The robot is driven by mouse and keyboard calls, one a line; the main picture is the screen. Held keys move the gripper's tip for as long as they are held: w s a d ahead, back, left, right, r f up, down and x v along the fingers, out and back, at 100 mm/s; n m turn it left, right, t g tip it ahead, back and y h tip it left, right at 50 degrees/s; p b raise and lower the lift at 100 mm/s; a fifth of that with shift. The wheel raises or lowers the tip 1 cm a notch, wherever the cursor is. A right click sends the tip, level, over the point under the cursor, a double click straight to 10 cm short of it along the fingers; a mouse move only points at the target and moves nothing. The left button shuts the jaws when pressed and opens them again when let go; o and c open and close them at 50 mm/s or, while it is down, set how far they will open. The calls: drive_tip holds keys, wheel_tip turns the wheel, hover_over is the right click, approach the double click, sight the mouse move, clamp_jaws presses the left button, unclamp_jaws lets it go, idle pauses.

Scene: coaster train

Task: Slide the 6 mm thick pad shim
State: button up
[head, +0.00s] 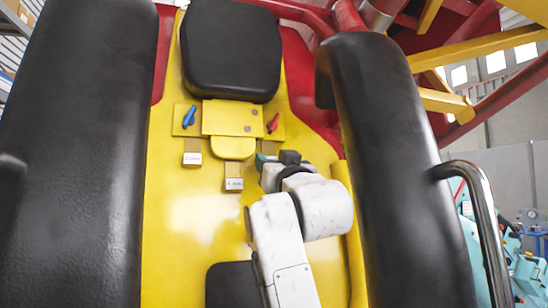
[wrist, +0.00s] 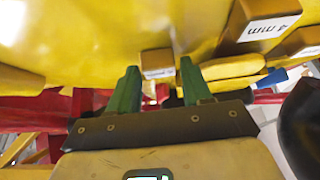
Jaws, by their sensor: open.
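My gripper (wrist: 159,70) is open, its two green fingers pointing at a small tan block (wrist: 157,58) with a white label. That block shows between and beyond the fingertips; its label is too small to read, and I cannot tell whether they touch. A larger tan block (wrist: 262,16) at the upper right of the wrist view has an upside-down label reading 4 mm. Another labelled block (wrist: 304,42) is at the right edge. In the head view, two labelled blocks (head: 192,153) (head: 233,178) show below the yellow plate, and my gripper (head: 268,160) is to their right.
The yellow plate (head: 228,118) sits below the black headrest (head: 231,50), with a blue lever (head: 188,117) and a red lever (head: 272,123). Black padded restraints (head: 85,150) (head: 385,160) flank the yellow seat back (head: 185,225). Bare yellow surface lies below the blocks.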

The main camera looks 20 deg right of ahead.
drive_tip(key=shift+c, duration=0.5)
clamp_jaws()
